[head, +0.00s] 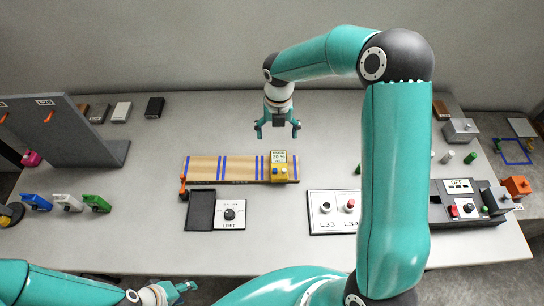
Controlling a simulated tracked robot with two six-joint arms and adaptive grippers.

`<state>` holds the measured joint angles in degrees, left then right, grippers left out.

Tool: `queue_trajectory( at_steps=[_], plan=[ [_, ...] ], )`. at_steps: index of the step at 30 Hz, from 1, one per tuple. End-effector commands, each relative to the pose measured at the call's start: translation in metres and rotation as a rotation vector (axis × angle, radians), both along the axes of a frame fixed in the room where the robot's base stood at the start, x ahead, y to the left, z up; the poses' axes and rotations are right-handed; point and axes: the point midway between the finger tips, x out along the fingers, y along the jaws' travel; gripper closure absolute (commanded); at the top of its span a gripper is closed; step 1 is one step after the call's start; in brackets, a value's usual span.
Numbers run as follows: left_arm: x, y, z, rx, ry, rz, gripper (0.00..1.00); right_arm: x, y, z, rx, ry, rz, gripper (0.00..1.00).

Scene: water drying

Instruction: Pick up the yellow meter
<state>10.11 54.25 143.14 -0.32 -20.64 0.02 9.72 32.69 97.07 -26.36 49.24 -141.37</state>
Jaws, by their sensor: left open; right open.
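The yellow meter (279,169) stands at the right end of a wooden board (205,169) with blue stripes, in the middle of the table. Its small display faces the camera. My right gripper (276,133) hangs open and empty beyond the meter, with its fingers pointing down, apart from the meter. My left gripper (182,289) is open at the bottom of the view, near the table's front edge, far from the meter.
A panel with a dial (231,213) and a panel labelled L33 and L34 (326,222) lie in front of the board. A grey stand (75,135) and blue, white and green clips (67,203) are at left. My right arm hides part of the table's right side.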

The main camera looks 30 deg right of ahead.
Motion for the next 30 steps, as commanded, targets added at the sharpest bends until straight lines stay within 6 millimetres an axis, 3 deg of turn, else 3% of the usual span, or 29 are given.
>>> queue_trajectory(
  at_steps=[4,9,12,16,25,30],
  plan=[
    [-0.001,0.0,-0.001,-0.001,0.003,-0.001,0.54,0.001,-0.003,-0.03,0.001,0.011,-0.006,0.1],
    [-0.001,0.0,-0.033,0.0,0.001,0.0,0.54,0.005,-0.003,-0.076,0.0,0.012,-0.007,0.1],
    [-0.001,0.0,-0.047,0.0,0.001,0.0,0.54,0.005,-0.003,-0.094,0.0,0.009,-0.006,0.1],
    [-0.001,0.0,-0.057,0.0,0.001,0.0,0.54,0.006,-0.002,-0.109,0.0,0.009,-0.003,0.1],
    [-0.001,0.0,-0.067,0.0,0.0,0.0,0.54,0.005,-0.001,-0.122,0.0,0.011,-0.001,0.1],
    [-0.001,0.0,-0.086,0.0,0.0,0.0,0.54,0.002,-0.003,-0.144,0.001,0.011,-0.001,0.1]
  ],
)
